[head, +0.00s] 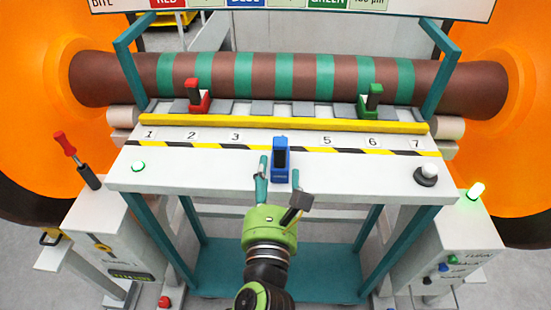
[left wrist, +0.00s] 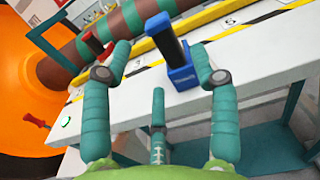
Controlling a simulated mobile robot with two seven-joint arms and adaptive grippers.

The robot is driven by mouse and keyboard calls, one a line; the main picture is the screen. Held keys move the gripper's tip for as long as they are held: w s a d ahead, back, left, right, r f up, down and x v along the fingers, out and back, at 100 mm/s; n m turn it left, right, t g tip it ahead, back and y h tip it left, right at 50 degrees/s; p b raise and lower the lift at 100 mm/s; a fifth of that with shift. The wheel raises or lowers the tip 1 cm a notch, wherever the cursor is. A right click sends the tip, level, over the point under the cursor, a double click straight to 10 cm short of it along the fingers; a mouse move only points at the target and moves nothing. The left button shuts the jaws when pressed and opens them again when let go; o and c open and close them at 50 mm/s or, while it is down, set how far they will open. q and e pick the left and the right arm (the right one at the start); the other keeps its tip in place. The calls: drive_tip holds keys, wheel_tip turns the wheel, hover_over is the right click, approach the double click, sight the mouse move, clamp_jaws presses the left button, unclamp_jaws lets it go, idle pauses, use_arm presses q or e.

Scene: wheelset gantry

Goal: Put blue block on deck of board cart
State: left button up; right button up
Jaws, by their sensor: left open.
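The blue block (head: 280,152) stands upright at the front edge of the white numbered deck, between the 3 and 5 labels. In the left wrist view the blue block (left wrist: 182,72) has a wide base and a tall upright with a dark face. My left gripper (head: 279,174) is open at the deck's front edge, its fingers on either side of the block's near end. In the left wrist view the gripper (left wrist: 158,62) has the block ahead, nearer its right finger; contact cannot be told. A yellow cart-like piece (head: 171,42) shows partly behind the roller; I cannot tell whether it is the board cart.
A red block (head: 195,97) and a green block (head: 371,99) stand by the striped roller (head: 283,77). A yellow bar (head: 283,123) crosses the deck (head: 200,174). Teal posts rise at both ends.

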use_arm(q)
drive_tip(key=s+a+f+n+g, duration=0.15)
drive_tip(key=f+n+g, duration=0.3)
drive_tip(key=f, duration=1.45)
drive_tip(key=s+a+f+n+g, duration=0.15)
drive_tip(key=f+n+g, duration=0.35)
drive_tip(key=f, duration=1.4)
drive_tip(key=s+a+f+n+g, duration=0.2)
drive_tip(key=s+a+f+n, duration=0.4)
drive_tip(key=f, duration=0.3)
drive_tip(key=s+a+f+n+g, duration=0.2)
drive_tip(key=s+a+f+n, duration=0.3)
drive_tip(key=s+f, duration=0.4)
drive_tip(key=s+a+f+n+g, duration=0.1)
drive_tip(key=s+a+f+n, duration=0.2)
drive_tip(key=s+n, duration=0.3)
drive_tip(key=s+a+f+n+g, duration=0.2)
drive_tip(key=s+a+f+n, duration=0.1)
drive_tip(key=s+n, duration=0.4)
drive_tip(key=s, duration=0.3)
drive_tip(key=shift+s, duration=0.25)
drive_tip(key=shift+g, duration=0.25)
